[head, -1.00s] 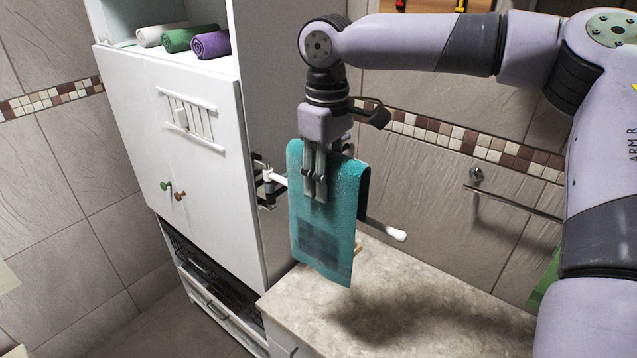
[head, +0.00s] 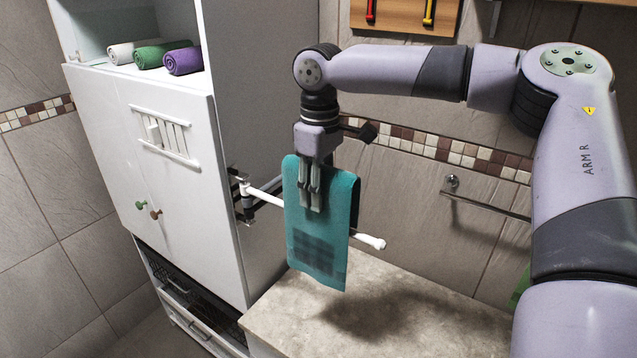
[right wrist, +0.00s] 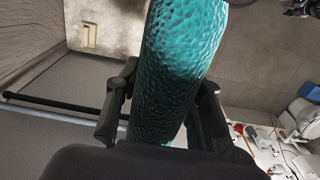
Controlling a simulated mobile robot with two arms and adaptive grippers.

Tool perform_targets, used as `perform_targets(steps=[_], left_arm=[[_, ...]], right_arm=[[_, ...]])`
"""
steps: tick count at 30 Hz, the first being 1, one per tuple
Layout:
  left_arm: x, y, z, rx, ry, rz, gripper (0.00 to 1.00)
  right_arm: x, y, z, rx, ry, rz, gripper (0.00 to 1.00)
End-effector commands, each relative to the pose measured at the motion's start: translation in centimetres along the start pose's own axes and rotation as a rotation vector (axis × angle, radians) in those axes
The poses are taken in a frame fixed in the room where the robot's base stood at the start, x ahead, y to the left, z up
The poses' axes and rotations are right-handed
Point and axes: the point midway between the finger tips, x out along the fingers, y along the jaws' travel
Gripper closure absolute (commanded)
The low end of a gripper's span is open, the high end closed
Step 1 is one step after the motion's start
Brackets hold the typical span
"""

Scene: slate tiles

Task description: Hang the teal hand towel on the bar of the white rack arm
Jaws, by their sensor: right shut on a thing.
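The teal hand towel (head: 317,245) hangs folded over from my right gripper (head: 311,200) in the head view. My right gripper points down and is shut on the towel's upper part. The right wrist view shows the towel (right wrist: 172,75) between the two fingers (right wrist: 160,110). The white rack arm (head: 264,195) sticks out from the cabinet's side on a dark bracket. The towel hides the middle of its bar; the white tip (head: 371,242) shows to the right of the towel. Whether the towel touches the bar I cannot tell. My left gripper is not in view.
A tall white cabinet (head: 185,190) with rolled towels (head: 150,55) on its shelf stands at left. A stone-topped counter (head: 400,320) lies below the towel. A metal wall rail (head: 485,207) is at right. The air above the counter is mostly free.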

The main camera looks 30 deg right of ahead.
Motion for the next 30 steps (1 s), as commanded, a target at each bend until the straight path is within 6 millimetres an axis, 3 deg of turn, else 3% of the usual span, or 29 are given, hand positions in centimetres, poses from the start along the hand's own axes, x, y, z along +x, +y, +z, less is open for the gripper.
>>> perform_targets(steps=[30], left_arm=[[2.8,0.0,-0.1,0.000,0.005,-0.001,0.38]], right_arm=[[8.4,0.0,0.0,-0.001,-0.002,0.000,1.00]])
